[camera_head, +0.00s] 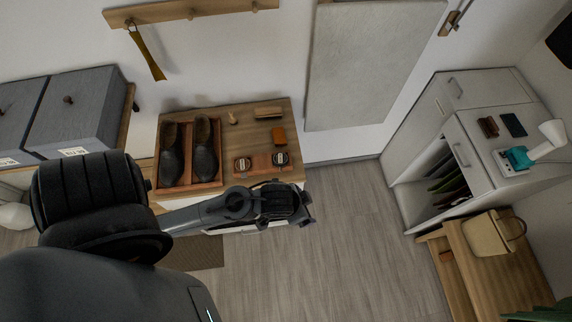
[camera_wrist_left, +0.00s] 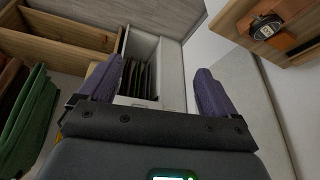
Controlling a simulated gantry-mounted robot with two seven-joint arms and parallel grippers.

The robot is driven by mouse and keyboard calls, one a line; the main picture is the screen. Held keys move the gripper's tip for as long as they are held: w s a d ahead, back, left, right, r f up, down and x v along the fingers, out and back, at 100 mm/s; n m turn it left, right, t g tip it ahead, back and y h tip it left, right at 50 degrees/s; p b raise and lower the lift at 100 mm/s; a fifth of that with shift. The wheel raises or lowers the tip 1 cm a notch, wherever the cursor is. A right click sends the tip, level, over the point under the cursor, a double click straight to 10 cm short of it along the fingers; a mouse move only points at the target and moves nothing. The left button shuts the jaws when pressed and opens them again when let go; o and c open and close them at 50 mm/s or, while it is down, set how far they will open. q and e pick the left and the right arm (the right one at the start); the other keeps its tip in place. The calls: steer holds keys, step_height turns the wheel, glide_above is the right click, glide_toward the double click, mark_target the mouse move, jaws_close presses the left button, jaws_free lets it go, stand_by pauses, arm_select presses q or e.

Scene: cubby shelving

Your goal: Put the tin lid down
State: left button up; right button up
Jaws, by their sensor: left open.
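Two small round tins stand on a brown mat (camera_head: 262,165) at the front of a wooden bench top. The left one (camera_head: 243,164) is paler, and the right one (camera_head: 280,158) has a dark face. I cannot tell which part is the lid. My left gripper (camera_head: 300,204) is just in front of the bench's front right corner, apart from the tins. In the left wrist view its two fingers (camera_wrist_left: 157,82) are spread with nothing between them. One dark round tin (camera_wrist_left: 266,27) shows at that view's upper right. My right gripper is not in view.
A shoe tray (camera_head: 217,182) with dark shoes fills the bench's left side. A brush (camera_head: 268,113) and an orange-brown block (camera_head: 278,136) lie behind the tins. White cabinets (camera_head: 425,125) and a low bench with a bag (camera_head: 490,233) stand right. The floor between is clear.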

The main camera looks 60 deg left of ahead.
arm_select(q)
steer(key=shift+o, duration=0.5)
steer(key=shift+g, duration=0.6)
steer(key=s, duration=0.1)
steer(key=s+r, duration=0.1)
steer(key=s, duration=0.1)
steer(key=s+r, duration=0.1)
steer(key=s, duration=0.1)
steer(key=shift+a+r, duration=0.25)
steer(key=shift+a, duration=0.05)
steer(key=shift+w, duration=0.1)
